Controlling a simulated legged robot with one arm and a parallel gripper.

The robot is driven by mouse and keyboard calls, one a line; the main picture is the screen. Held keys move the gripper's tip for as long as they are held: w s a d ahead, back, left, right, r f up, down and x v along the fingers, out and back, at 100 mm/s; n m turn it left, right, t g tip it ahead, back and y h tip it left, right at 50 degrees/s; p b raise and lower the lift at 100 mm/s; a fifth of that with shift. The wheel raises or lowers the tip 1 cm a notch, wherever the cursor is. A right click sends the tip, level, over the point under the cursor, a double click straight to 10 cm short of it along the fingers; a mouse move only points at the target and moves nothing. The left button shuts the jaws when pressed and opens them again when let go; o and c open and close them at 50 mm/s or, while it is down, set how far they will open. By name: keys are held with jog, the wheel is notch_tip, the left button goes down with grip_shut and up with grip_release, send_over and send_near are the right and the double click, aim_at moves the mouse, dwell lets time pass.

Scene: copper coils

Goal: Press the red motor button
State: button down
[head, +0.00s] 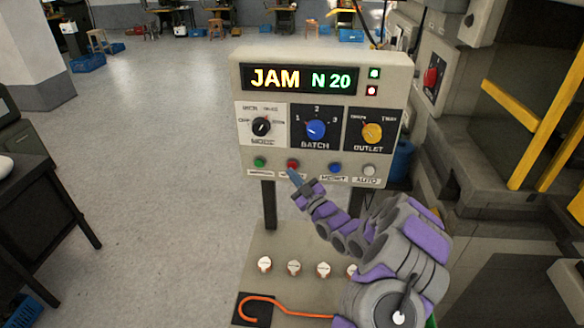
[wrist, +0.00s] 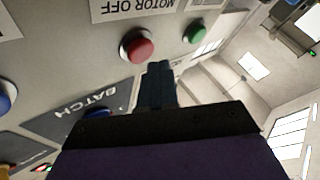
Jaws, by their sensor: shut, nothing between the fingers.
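The red motor button (head: 293,164) is in the lower button row of the control panel (head: 246,140), second from the left. In the wrist view, which is upside down, the red button (wrist: 138,46) sits beside a label reading MOTOR OFF (wrist: 137,8). My gripper (head: 294,176) is shut and empty, its tips close to the red button and just below it in the head view. In the wrist view the tips of my gripper (wrist: 160,68) lie beside the button, slightly to its right. I cannot tell whether they touch the panel.
A green button (head: 260,162) is left of the red one; a blue button (head: 334,168) and a white button (head: 369,171) are right. Knobs sit above, under a display (head: 300,79) reading JAM N 20. An orange hook (head: 262,300) lies below. Machinery stands right.

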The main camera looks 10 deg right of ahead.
jog(key=shift+w, duration=0.1)
jog(key=shift+w+d+r, duration=0.1)
jog(key=shift+w, duration=0.15)
jog(key=shift+w+d, duration=0.15)
jog(key=shift+w, duration=0.3)
dwell(0.9)
jog(key=shift+s, duration=0.1)
jog(key=shift+s+a, duration=0.3)
jog(key=shift+s, duration=0.45)
jog(key=shift+s+a+b, duration=0.1)
jog(key=shift+s+a, duration=0.15)
jog(key=shift+s, duration=0.55)
jog(key=shift+s+a+b, duration=0.1)
jog(key=shift+s+a, duration=0.15)
jog(key=shift+s, duration=0.55)
jog(key=shift+s+a+b, duration=0.1)
jog(key=shift+s+a, duration=0.15)
jog(key=shift+s, duration=0.55)
